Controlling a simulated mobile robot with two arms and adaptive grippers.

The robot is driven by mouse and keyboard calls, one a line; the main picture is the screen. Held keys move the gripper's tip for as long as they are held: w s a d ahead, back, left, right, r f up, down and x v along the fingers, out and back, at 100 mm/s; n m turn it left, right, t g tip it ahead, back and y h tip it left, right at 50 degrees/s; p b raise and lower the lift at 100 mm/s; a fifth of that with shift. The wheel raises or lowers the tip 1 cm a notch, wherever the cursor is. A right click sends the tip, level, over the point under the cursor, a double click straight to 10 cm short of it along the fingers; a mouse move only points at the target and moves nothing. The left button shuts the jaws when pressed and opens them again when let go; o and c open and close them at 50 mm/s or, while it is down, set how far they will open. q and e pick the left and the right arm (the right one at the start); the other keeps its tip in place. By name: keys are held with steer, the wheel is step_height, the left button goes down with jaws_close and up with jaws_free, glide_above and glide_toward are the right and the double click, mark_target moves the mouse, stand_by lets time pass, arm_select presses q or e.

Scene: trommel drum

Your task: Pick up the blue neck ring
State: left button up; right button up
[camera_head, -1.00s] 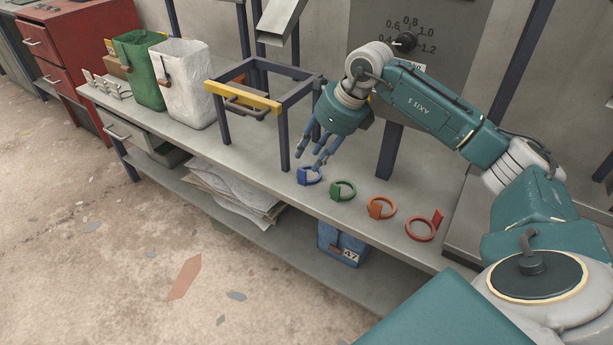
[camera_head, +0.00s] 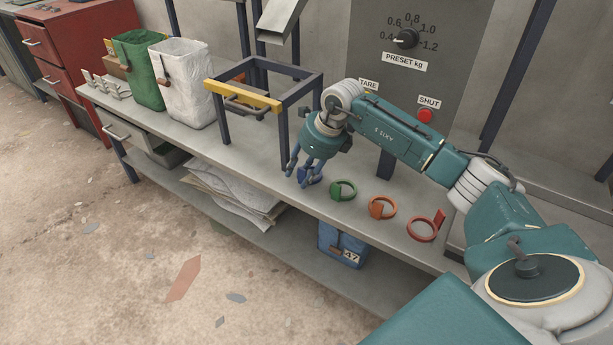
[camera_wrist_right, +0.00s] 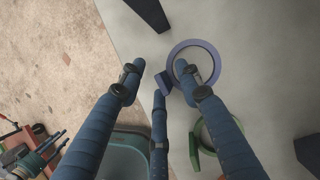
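The blue neck ring (camera_head: 317,178) lies flat on the bench near its front edge, partly hidden by my right gripper (camera_head: 303,176) in the head view. My right gripper is just above the ring, pointing down, with its fingers spread. In the right wrist view the blue ring (camera_wrist_right: 216,62) shows nearly whole, with its small block-shaped tab (camera_wrist_right: 165,83) between the fingers of my right gripper (camera_wrist_right: 159,68). One fingertip overlaps the ring's opening. I cannot tell whether any finger touches it.
A green ring (camera_head: 343,190), an orange ring (camera_head: 381,208) and a red ring (camera_head: 426,229) lie to the right along the bench (camera_head: 255,168). A dark frame with a yellow bar (camera_head: 243,95) stands close on the left. Green (camera_head: 140,70) and white (camera_head: 184,85) bags stand farther left.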

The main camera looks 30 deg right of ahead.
jaws_close()
